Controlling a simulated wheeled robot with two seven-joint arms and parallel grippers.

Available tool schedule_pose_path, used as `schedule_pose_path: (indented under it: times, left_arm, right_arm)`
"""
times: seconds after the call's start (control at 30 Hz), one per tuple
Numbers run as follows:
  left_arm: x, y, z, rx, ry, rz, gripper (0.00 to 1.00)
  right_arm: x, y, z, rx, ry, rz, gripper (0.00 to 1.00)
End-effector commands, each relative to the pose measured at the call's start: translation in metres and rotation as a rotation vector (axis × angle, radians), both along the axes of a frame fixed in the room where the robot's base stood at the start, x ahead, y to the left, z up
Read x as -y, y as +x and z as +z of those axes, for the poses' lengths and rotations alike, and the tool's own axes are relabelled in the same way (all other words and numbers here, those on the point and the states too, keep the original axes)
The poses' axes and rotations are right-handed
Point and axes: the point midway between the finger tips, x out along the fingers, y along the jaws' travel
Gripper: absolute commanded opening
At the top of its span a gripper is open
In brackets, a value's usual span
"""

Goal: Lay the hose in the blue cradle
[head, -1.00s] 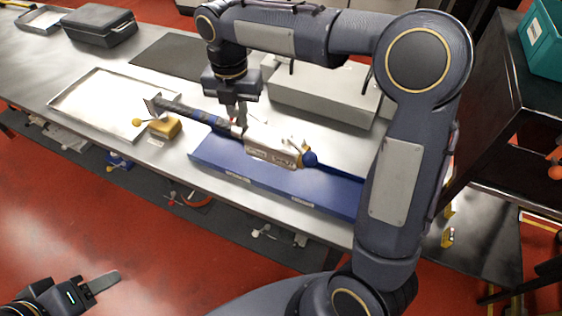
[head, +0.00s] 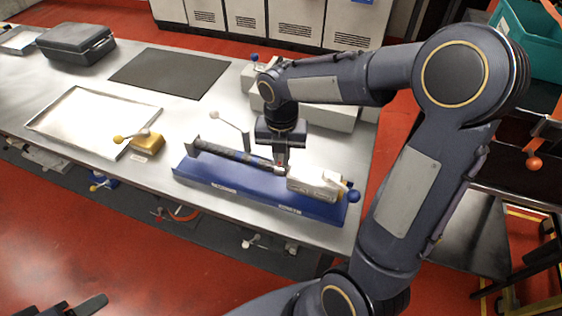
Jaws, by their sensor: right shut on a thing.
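The hose (head: 232,154) is a dark, banded length with a grey upright end piece at left and a pale block (head: 318,181) with a blue ball at right. My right gripper (head: 282,163) points down and is shut on the hose, just left of the pale block. The hose lies along and over the blue cradle (head: 230,190), a long, low blue base on the table. Whether it rests on the cradle or hangs slightly above, I cannot tell. My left gripper (head: 88,305) is only partly in view at the bottom left, away from the table.
The metal table (head: 150,175) holds a yellow block (head: 147,143) with a ball-ended lever, a shallow tray (head: 62,124), a dark mat (head: 170,71) and a black case (head: 76,46). A pale grey box (head: 330,117) stands behind the cradle. A teal bin (head: 530,40) is at right.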

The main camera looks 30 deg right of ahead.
Motion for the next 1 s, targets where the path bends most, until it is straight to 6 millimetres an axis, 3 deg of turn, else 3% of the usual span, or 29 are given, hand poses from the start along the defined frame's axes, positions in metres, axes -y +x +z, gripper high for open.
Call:
schedule_pose_path:
  times: [0.2,0.63,0.67,0.8,1.0]
  left_arm:
    - [0.0,0.0,-0.002,0.0,0.0,0.0,0.52]
    - [0.0,0.0,-0.005,0.0,0.0,0.0,0.52]
    - [0.0,0.0,-0.004,0.0,0.0,0.0,0.52]
    - [0.0,0.0,-0.004,0.0,0.0,0.0,0.52]
    - [0.0,0.0,-0.004,0.0,0.0,0.0,0.52]
  right_arm:
    - [-0.001,0.001,-0.026,0.0,-0.001,0.002,0.0]
    - [-0.001,0.001,-0.031,0.002,0.0,0.001,0.0]
    - [-0.001,0.0,-0.031,-0.001,-0.001,0.0,0.15]
    - [-0.001,0.0,-0.031,-0.001,-0.001,0.0,0.33]
    - [-0.001,0.0,-0.031,-0.001,-0.001,0.0,0.33]
